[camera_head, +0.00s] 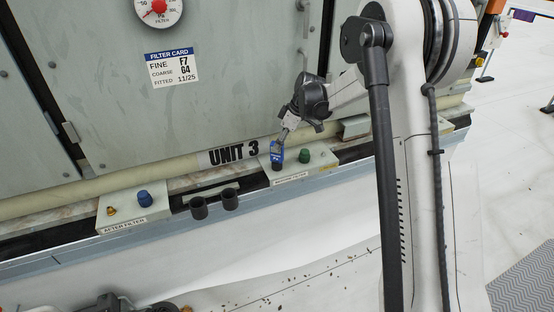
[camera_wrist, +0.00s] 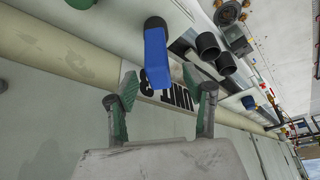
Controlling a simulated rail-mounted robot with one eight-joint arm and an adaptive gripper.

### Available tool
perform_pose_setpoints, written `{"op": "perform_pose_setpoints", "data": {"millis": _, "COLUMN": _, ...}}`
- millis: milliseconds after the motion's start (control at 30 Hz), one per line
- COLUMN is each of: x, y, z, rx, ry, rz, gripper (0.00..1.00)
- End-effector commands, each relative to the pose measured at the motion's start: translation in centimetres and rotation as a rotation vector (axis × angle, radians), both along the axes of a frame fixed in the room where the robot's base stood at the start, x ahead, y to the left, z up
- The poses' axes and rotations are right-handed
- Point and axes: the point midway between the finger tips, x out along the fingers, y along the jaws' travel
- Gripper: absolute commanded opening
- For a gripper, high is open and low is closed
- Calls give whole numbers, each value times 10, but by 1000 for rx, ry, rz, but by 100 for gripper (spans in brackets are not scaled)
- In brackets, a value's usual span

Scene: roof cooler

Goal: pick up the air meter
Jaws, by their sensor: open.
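The air meter appears to be the small blue device (camera_head: 277,151) standing on the right white filter block, beside a green cap. In the wrist view the blue body (camera_wrist: 156,58) has a dark end, and its near end reaches the gap between my fingertips. My gripper (camera_wrist: 161,84) is open, with one green-padded finger on each side of that gap, and no contact is visible. In the head view my gripper (camera_head: 283,136) is just above the meter and overlaps its top.
Two black cups (camera_head: 214,203) sit on the ledge between the blocks. The left block (camera_head: 133,215) carries a blue cap (camera_head: 145,198) and a brass fitting. A beige pipe (camera_head: 100,190) and the grey cabinet panels (camera_head: 200,120) stand close behind. The white surface in front is mostly clear.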

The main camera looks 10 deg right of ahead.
Motion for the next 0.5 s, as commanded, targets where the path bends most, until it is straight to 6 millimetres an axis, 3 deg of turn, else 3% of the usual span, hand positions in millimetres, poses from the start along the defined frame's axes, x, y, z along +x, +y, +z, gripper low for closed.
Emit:
{"op": "perform_pose_setpoints", "data": {"millis": 267, "x": 4, "y": 6, "z": -14, "rx": 0, "ry": 0, "rz": 1, "gripper": 46}}
{"op": "perform_pose_setpoints", "data": {"millis": 500, "x": 13, "y": 17, "z": -44, "rx": 0, "ry": 0, "rz": 0, "gripper": 46}}
